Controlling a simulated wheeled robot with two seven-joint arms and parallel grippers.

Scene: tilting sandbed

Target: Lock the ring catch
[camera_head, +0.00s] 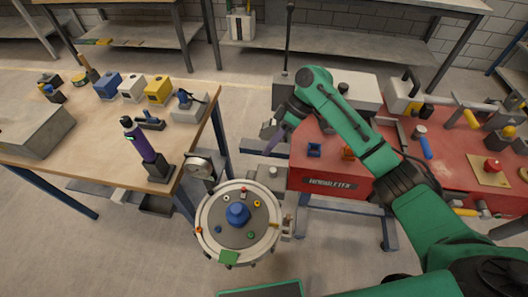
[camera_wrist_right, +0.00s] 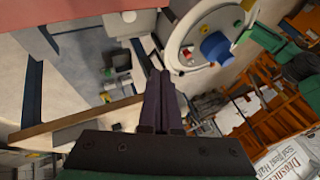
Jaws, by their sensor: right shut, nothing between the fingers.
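The round sandbed (camera_head: 206,236) has a pale rim, a grey-green bed and a blue knob (camera_head: 238,214) in the middle. It also shows at the top of the right wrist view (camera_wrist_right: 178,45). A small metal fitting (camera_head: 287,228) sits at its right edge; I cannot tell whether this is the ring catch or how it is set. My right gripper (camera_head: 269,150) is shut and empty, pointing down above and to the right of the sandbed, apart from it. Its dark purple fingers (camera_wrist_right: 160,75) lie together in the right wrist view. My left gripper is not in view.
A wooden bench (camera_head: 80,130) on the left holds coloured boxes and a purple-bodied tool (camera_head: 140,142). A red workbench (camera_head: 330,172) with tools stands on the right.

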